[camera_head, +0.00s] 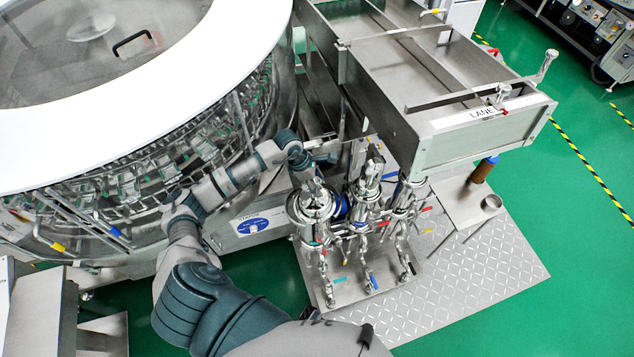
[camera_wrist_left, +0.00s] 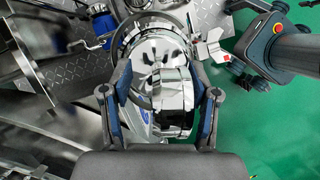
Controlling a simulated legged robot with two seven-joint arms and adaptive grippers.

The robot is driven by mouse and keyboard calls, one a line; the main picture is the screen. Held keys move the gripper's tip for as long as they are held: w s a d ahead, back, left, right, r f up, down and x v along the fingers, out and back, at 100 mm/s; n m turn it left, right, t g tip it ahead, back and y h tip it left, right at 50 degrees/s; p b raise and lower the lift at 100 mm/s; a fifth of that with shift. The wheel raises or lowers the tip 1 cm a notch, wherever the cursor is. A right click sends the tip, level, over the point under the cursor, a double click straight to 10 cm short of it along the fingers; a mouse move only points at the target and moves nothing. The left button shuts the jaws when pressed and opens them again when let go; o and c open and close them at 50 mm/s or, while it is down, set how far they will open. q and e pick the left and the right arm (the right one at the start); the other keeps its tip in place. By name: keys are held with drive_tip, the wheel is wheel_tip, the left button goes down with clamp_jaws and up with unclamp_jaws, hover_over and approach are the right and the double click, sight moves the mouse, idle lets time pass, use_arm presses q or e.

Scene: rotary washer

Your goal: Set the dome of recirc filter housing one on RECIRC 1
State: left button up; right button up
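My left gripper (camera_head: 305,165) reaches in from the left, close to the top of the leftmost of the steel filter housings (camera_head: 313,210). In the left wrist view the gripper (camera_wrist_left: 160,80) has its two blue-padded fingers on either side of a polished steel dome (camera_wrist_left: 155,88), and the pads appear to press on its sides. Below the dome is the round rim (camera_wrist_left: 140,25) of a housing. I cannot tell whether the dome touches that rim. No RECIRC 1 label is readable. My right gripper is not in view.
The round washer (camera_head: 170,160) stands at the left. Other housings (camera_head: 368,190) with upright tops stand close on the right, with valves and coloured handles below. A steel lane trough (camera_head: 470,135) overhangs behind. The diamond-plate floor (camera_head: 490,285) is clear at front right.

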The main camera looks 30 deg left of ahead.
use_arm(q)
drive_tip(key=shift+s+a, duration=0.1)
drive_tip(key=shift+a+r, duration=0.1)
drive_tip(key=v, duration=1.1)
drive_tip(key=shift+r, duration=0.3)
drive_tip(key=shift+a, duration=0.1)
